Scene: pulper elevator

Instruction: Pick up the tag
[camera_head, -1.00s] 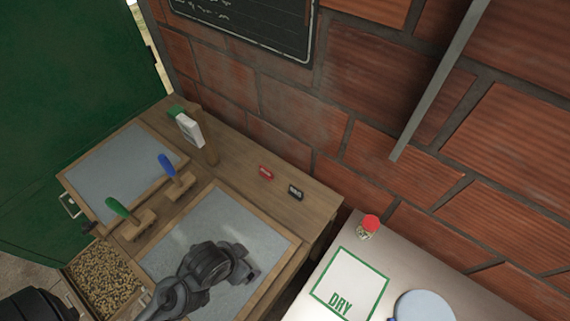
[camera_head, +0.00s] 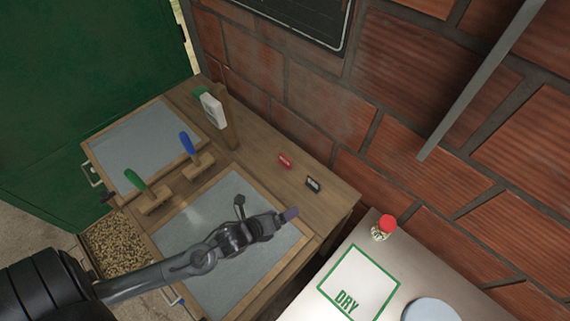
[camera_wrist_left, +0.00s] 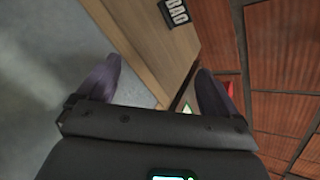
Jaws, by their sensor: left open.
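A small black tag (camera_head: 313,184) with white lettering lies on the wooden ledge near the brick wall. A small red tag (camera_head: 285,160) lies to its left. My left gripper (camera_head: 265,208) is open and empty above the grey panel, short of the ledge and on the near side of both tags. In the left wrist view, the black tag (camera_wrist_left: 174,12) shows at the top edge, partly cut off, beyond the open fingers (camera_wrist_left: 157,70). The red tag is not in that view. My right gripper is not in view.
Green and blue levers (camera_head: 190,147) and a post with a white card (camera_head: 212,110) stand left on the wooden bench. A jar with a red lid (camera_head: 383,228) and a "DRY" mat (camera_head: 358,286) are on the pale table at right. The brick wall borders the ledge.

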